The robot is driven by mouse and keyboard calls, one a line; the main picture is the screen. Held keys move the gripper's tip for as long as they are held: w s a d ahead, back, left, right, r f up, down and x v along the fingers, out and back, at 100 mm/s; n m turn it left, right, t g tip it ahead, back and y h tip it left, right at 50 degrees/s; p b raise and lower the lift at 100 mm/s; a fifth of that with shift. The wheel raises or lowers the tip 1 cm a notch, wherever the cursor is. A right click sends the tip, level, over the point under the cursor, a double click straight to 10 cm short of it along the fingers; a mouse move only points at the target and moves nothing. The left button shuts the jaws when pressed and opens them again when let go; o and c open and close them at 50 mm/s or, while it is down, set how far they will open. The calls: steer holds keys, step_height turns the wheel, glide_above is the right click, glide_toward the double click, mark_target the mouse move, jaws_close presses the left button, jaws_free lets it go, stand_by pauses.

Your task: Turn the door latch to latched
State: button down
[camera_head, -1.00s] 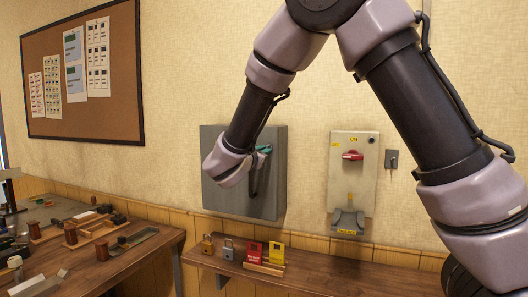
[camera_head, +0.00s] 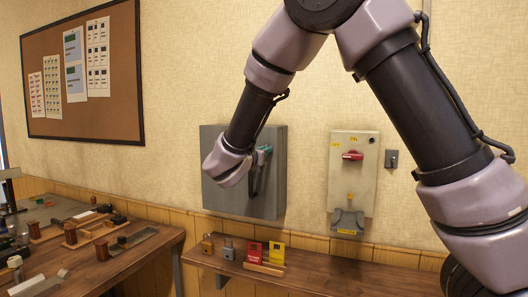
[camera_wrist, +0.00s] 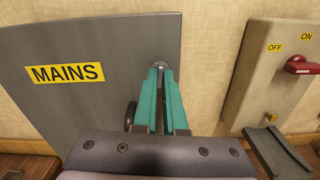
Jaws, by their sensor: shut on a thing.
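The grey cabinet (camera_head: 215,143) marked MAINS hangs on the wall, and its door fills the left of the wrist view (camera_wrist: 90,100). The door latch (camera_wrist: 159,66) shows as a small round metal end near the door's right edge; the rest of it is mostly hidden between my fingers. My gripper (camera_wrist: 159,80) has teal fingers closed on the latch. In the head view my gripper (camera_head: 263,152) is at the cabinet's right side, and my wrist hides the latch. I cannot read the latch's exact angle.
A dark door handle (camera_wrist: 130,116) sits just left of my fingers. Right of the cabinet is a pale switch box (camera_head: 352,185) with a red knob (camera_head: 352,156). Below, a wooden shelf (camera_head: 330,268) holds padlocks and red and yellow tags. A cluttered bench stands left.

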steer(key=c, duration=1)
jaws_free()
steer(key=v, duration=1)
steer(key=shift+s+a, duration=0.15)
steer(key=shift+s, duration=0.25)
